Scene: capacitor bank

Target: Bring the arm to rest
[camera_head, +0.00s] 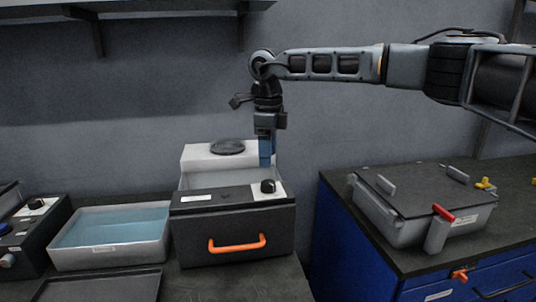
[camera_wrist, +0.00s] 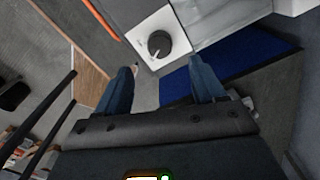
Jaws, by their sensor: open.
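My arm reaches in from the upper right of the head view and bends downward at the wrist. My gripper (camera_head: 265,163) points down, above and behind the black box's knob panel. In the wrist view my gripper (camera_wrist: 163,66) shows two blue fingers spread apart with nothing between them. A black knob (camera_wrist: 159,44) on a white panel lies beyond the fingertips, apart from them. The same knob shows in the head view (camera_head: 268,186).
A black box (camera_head: 205,228) with an orange handle (camera_head: 237,244) stands under my gripper. A white unit (camera_head: 200,160) is behind it. A tray of blue liquid (camera_head: 110,228) is left. A grey lidded case (camera_head: 410,200) sits on the right bench. A shelf (camera_head: 140,8) hangs above.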

